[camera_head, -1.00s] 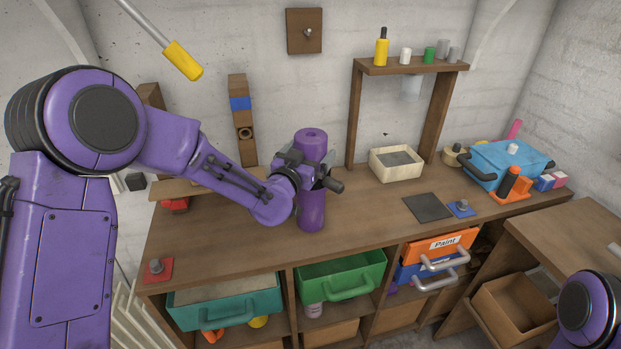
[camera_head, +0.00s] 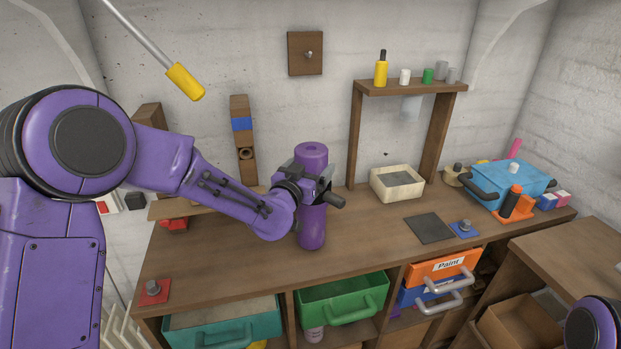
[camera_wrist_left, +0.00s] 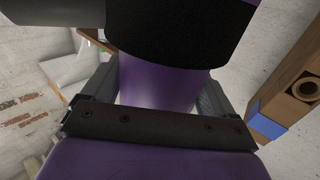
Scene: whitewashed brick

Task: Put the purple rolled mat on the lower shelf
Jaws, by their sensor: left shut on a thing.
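The purple rolled mat (camera_head: 311,228) stands upright over the middle of the wooden workbench in the head view. Whether its lower end touches the bench top is unclear. My left gripper (camera_head: 318,190) is shut around the mat's upper middle, coming from the left. In the left wrist view the mat (camera_wrist_left: 155,85) fills the space between the fingers, with a wide black band beside it. The compartments under the bench (camera_head: 345,333) are partly visible below its front edge; I cannot tell which surface is the lower shelf. My right gripper is out of view.
A green drawer (camera_head: 345,305), a teal drawer (camera_head: 220,333) and an orange drawer labelled Paint (camera_head: 442,268) stick out below the bench front. A cream tray (camera_head: 397,184) and a blue toolbox (camera_head: 510,184) stand to the right. The bench top left of the mat is mostly clear.

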